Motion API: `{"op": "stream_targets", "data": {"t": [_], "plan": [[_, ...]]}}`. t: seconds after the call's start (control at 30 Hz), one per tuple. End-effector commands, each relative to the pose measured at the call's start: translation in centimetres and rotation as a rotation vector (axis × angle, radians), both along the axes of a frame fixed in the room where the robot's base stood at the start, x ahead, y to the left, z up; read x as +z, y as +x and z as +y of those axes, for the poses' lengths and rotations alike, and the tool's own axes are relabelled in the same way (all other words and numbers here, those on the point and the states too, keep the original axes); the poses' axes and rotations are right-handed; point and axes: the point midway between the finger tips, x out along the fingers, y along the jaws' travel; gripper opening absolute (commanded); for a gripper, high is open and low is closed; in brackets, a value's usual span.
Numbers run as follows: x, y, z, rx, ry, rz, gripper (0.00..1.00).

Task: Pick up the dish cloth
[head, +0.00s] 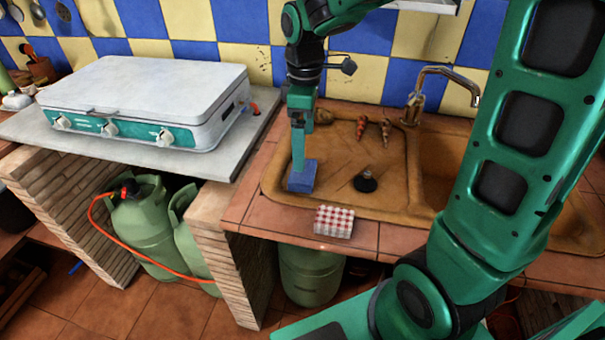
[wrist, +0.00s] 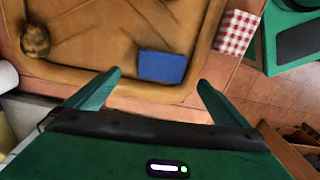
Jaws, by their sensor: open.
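The dish cloth (head: 334,221) looks like a small folded red-and-white checked cloth. It lies flat on the tiled counter edge in front of the sink unit. In the wrist view the cloth (wrist: 236,32) is at the upper right, beyond the right finger and outside the jaws. My gripper (head: 299,168) points down over the left front of the drainboard, left of and behind the cloth. In the wrist view my gripper (wrist: 160,76) has its fingers spread wide with nothing held. A blue block (wrist: 162,66) shows between and beyond the fingertips.
The blue block (head: 302,177) lies on the brown sink unit (head: 335,160), beside my gripper. A black stopper (head: 365,182) and brown carrot-like items (head: 386,130) are also there. A tap (head: 430,88) stands behind. A white stove (head: 145,95) is at the left. Tiles around the cloth are clear.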

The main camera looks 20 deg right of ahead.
Motion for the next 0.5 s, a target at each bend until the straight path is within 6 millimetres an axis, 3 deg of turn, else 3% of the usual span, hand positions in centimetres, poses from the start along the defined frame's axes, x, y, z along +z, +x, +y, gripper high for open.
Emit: {"op": "stream_targets", "data": {"t": [0.1, 0.37, 0.5], "plan": [[-1.7, -0.1, 0.0, -0.001, -0.001, 0.004, 1.0], [-3.5, -0.1, 0.1, -0.003, -0.001, 0.002, 1.0], [-5.4, -0.2, 0.2, -0.003, -0.002, 0.005, 1.0]]}}
